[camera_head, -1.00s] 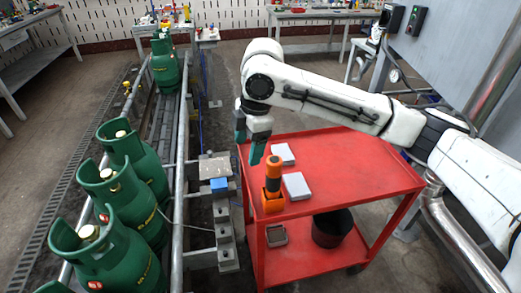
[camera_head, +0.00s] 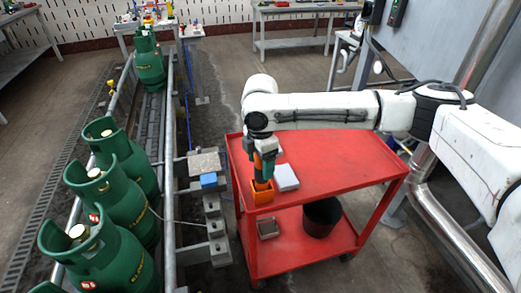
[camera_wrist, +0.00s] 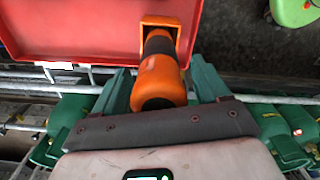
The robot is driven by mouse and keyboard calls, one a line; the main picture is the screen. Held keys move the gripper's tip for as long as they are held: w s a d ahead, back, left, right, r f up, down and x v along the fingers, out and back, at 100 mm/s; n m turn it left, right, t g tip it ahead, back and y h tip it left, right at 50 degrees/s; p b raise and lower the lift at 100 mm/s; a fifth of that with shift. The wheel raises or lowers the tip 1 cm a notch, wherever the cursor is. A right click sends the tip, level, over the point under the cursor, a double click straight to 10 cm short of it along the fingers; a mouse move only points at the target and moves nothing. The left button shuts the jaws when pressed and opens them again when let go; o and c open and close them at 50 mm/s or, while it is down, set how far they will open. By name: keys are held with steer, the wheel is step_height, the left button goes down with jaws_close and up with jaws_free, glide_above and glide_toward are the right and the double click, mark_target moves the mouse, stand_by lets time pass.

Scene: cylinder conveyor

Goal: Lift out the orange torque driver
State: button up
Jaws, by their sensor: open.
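The orange torque driver (camera_head: 258,166) stands upright in an orange holder (camera_head: 262,195) on the near left corner of the red cart's top. In the wrist view the driver (camera_wrist: 160,80) shows its orange body and dark middle, with its far end in the holder (camera_wrist: 161,22). My gripper (camera_head: 263,168) is at the driver, with its green fingers to either side of it. In the wrist view my gripper (camera_wrist: 161,86) is open, with the driver between the fingers. Gaps show beside the driver, and I cannot tell whether either finger touches it.
The red cart top (camera_head: 335,165) also bears a white-grey box (camera_head: 286,177). A black bin (camera_head: 322,216) and a small grey tray (camera_head: 268,228) are on its lower shelf. A conveyor with several green gas cylinders (camera_head: 112,195) runs on the left. A blue block (camera_head: 208,181) lies beside it.

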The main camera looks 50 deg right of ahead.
steer(key=shift+f, duration=0.75)
steer(key=shift+c, duration=0.2)
jaws_close()
steer(key=c, duration=0.6)
jaws_free()
steer(key=c, duration=0.6)
steer(key=shift+r, duration=0.2)
steer(key=shift+r+p, duration=3.6)
steer(key=shift+r, duration=0.05)
steer(key=shift+w, duration=0.1)
